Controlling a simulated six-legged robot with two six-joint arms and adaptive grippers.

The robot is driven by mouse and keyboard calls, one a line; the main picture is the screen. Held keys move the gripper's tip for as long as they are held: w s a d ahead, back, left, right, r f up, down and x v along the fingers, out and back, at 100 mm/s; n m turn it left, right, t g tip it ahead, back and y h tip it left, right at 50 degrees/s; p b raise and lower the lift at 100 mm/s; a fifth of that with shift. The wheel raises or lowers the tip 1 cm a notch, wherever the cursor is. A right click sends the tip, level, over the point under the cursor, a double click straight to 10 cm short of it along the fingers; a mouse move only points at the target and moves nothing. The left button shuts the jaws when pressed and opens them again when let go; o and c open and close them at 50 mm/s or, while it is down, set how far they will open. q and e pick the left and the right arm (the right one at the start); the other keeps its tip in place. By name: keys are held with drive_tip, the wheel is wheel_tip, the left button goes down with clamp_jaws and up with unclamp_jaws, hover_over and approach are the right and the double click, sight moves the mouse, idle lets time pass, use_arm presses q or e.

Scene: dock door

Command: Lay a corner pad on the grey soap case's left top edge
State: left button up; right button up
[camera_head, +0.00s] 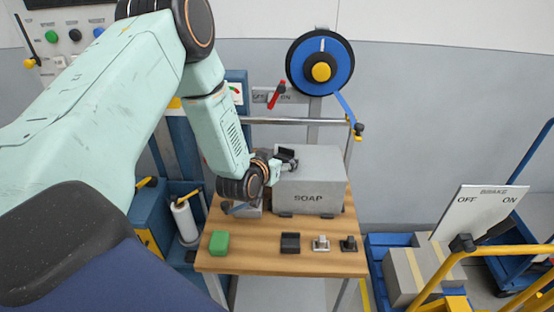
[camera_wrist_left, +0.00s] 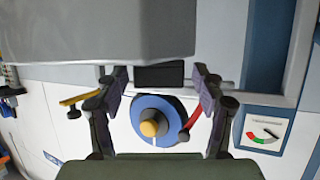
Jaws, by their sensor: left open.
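The grey soap case (camera_head: 315,190), marked SOAP, stands on the wooden table. My left gripper (camera_head: 287,158) is at its left top edge, with the arm reaching in from the left. In the left wrist view the case (camera_wrist_left: 120,30) fills the upper part. A dark corner pad (camera_wrist_left: 160,74) sits against the case's edge, between the left gripper's fingers (camera_wrist_left: 160,82). The fingers are open, with a small gap on each side of the pad. Whether the pad rests fully on the edge cannot be told. The right gripper is out of view.
A green block (camera_head: 219,243), a dark block (camera_head: 290,243), a light grey clip (camera_head: 321,244) and a dark clip (camera_head: 348,244) line the table's front. A blue reel (camera_head: 338,62) hangs behind the case. A yellow-railed cart (camera_head: 500,252) stands at right.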

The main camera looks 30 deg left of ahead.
use_arm(q)
drive_tip(key=shift+r, duration=0.4)
drive_tip(key=p+v, duration=0.2)
drive_tip(key=v, duration=1)
drive_tip(key=s+d+f+m+g+h, duration=0.1)
drive_tip(key=s+d+f+g+h, duration=0.2)
drive_tip(key=s+d+f+g, duration=0.75)
drive_tip(key=s+f+g, duration=0.1)
drive_tip(key=s+f, duration=0.1)
drive_tip(key=s, duration=0.4)
drive_tip(key=s+d+f+g, duration=0.1)
drive_tip(key=s+f, duration=0.2)
drive_tip(key=s, duration=0.3)
drive_tip(key=s+f+g, duration=0.1)
drive_tip(key=s+f, duration=0.1)
drive_tip(key=s, duration=0.4)
drive_tip(key=shift+s+f+y, duration=0.2)
drive_tip(key=shift+f+y, duration=0.1)
drive_tip(key=shift+y, duration=0.1)
drive_tip(key=shift+w+d, duration=0.1)
drive_tip(key=shift+d, duration=0.1)
